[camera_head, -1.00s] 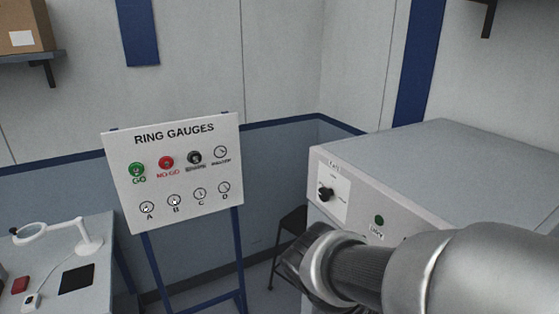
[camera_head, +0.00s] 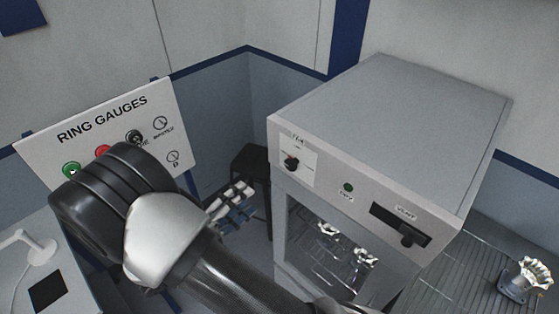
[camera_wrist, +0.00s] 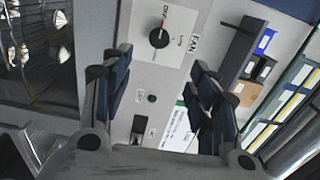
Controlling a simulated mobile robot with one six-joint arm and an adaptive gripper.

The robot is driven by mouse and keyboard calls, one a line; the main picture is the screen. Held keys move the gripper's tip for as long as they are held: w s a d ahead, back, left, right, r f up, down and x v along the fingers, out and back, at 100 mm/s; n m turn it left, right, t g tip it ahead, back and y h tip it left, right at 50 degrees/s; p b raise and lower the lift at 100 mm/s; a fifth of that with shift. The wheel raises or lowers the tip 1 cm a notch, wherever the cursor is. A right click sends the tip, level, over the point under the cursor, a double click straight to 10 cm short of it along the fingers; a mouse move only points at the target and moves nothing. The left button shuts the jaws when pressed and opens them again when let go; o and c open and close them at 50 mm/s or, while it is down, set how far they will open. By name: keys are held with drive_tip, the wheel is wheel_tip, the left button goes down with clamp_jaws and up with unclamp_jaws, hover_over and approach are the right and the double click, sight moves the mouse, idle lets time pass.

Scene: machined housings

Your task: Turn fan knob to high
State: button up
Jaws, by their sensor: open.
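The fan knob (camera_head: 291,164) is a small black knob on a white plate at the upper left of the grey cabinet's front. In the wrist view the knob (camera_wrist: 158,38) sits upright to the plate, beside the lettering OFF, LOW and FAN. Its small red mark seems to face the OFF side. My gripper (camera_head: 232,204) is left of the cabinet front, apart from the knob. In the wrist view my gripper (camera_wrist: 161,75) is open and empty, and the knob shows beyond and between its fingertips. No HIGH lettering is readable.
The grey cabinet (camera_head: 390,110) also carries a green button (camera_head: 348,187) and a dark vent slider (camera_head: 408,238). Its glass door shows metal parts inside. The ring gauges board (camera_head: 110,125) stands behind my arm. A black stool (camera_head: 250,165) is left of the cabinet. A metal housing (camera_head: 526,278) sits at right.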

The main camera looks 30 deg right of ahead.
sight(289, 167)
drive_tip(key=p+x, duration=0.2)
drive_tip(key=x, duration=1.4)
drive_tip(key=shift+d+p, duration=0.25)
drive_tip(key=shift+p, duration=0.15)
drive_tip(key=shift+c, duration=0.3)
drive_tip(key=c, duration=1)
